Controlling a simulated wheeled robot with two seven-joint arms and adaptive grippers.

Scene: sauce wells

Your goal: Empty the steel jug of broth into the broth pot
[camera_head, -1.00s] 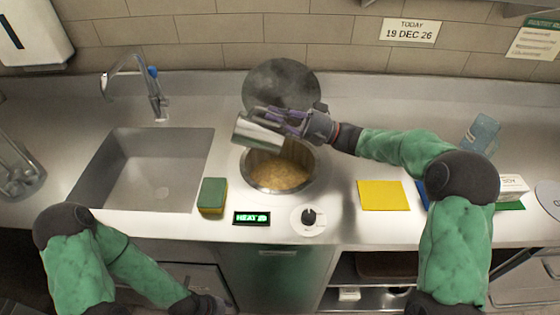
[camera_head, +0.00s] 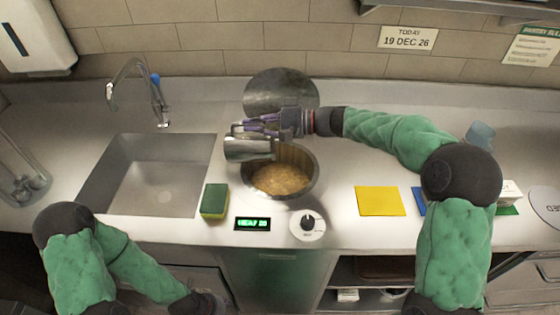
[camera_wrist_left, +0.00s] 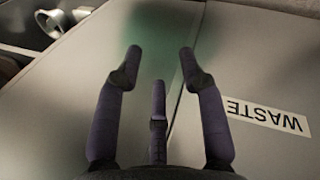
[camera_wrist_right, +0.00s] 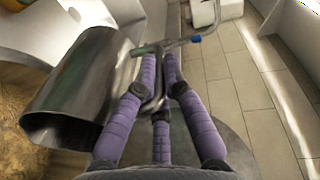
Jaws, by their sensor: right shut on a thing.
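The steel jug (camera_head: 248,149) is tipped nearly onto its side above the left back rim of the broth pot (camera_head: 312,160). The pot holds golden broth with a grainy look. My right gripper (camera_head: 262,124) is shut on the jug's handle. In the right wrist view the jug (camera_wrist_right: 85,85) shows its dark mouth at the lower left, beside the broth in the pot. I see no stream, and the jug's inside is too dark to tell what it holds. My left gripper (camera_wrist_left: 160,62) is open and empty in the left wrist view, low before the cabinet front.
A round lid (camera_head: 281,92) stands behind the pot. A sink (camera_head: 160,180) with a tap (camera_head: 135,85) is at left. A green and yellow sponge (camera_head: 214,200), a heat display (camera_head: 252,224) and a knob (camera_head: 307,224) are in front. A yellow cloth (camera_head: 380,201) lies at right.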

